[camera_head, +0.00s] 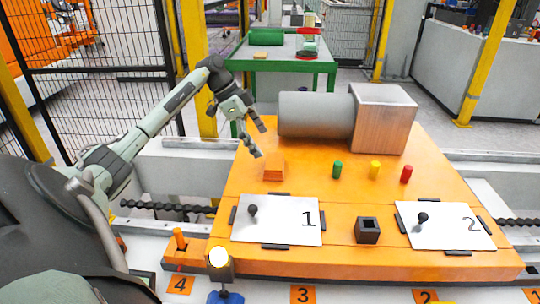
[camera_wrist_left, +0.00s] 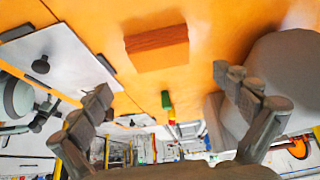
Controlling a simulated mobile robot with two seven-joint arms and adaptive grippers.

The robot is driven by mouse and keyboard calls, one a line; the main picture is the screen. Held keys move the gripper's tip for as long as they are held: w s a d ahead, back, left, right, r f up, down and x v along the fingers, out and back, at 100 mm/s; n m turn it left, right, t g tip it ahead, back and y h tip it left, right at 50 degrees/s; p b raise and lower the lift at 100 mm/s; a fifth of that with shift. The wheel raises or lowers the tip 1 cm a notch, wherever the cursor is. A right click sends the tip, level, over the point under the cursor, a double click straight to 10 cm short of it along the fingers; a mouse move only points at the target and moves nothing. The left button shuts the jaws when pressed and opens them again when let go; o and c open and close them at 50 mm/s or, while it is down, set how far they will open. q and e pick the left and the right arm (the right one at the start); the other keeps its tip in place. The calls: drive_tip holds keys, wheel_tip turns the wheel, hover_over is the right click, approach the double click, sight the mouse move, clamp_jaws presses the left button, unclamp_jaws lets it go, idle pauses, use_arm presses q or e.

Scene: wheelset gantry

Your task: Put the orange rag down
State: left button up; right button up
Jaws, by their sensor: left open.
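The orange rag (camera_head: 274,170), a folded block shape, lies on the orange tabletop (camera_head: 330,187), left of the green peg. It also shows in the left wrist view (camera_wrist_left: 157,48), apart from both fingers. My left gripper (camera_head: 258,139) is open and empty, just above and behind the rag, beside the grey cylinder. In the left wrist view its two fingers (camera_wrist_left: 162,85) are spread wide with nothing between them. My right gripper is not in view.
A grey cylinder (camera_head: 312,115) joined to a metallic block (camera_head: 384,120) stands behind. Green (camera_head: 337,170), yellow (camera_head: 374,170) and red (camera_head: 407,174) pegs stand to the right. Plates 1 (camera_head: 280,232) and 2 (camera_head: 450,236) lie in front, with a dark square holder (camera_head: 367,231) between them.

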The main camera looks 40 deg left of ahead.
use_arm(q)
drive_tip(key=shift+v, duration=2.35)
